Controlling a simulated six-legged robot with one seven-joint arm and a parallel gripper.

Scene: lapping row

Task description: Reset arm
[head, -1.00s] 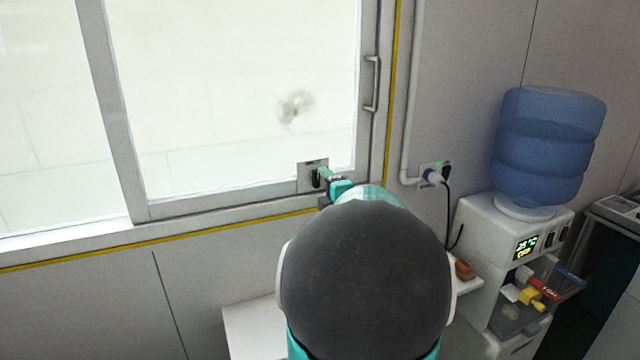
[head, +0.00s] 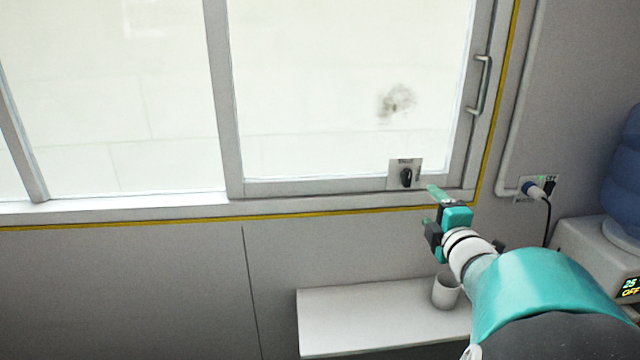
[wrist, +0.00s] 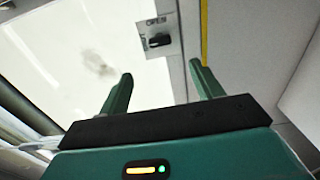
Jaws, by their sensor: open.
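My gripper (head: 434,208) is at the end of my teal and white arm, in front of the window frame's lower right corner in the head view. In the wrist view my gripper (wrist: 160,88) shows two green fingers spread apart with nothing between them. A latch plate with a black knob (head: 405,177) sits on the window's lower frame, just up and left of my gripper. The knob also shows in the wrist view (wrist: 158,40), beyond the fingertips and apart from them, with the lettering "OPEN" above it.
A white shelf (head: 365,318) below the window holds a white cup (head: 446,291), close to my arm. A wall socket with a plug and cord (head: 535,190) is at the right. A water dispenser (head: 595,245) with a blue bottle (head: 625,180) stands at the right edge. The window handle (head: 479,85) is upper right.

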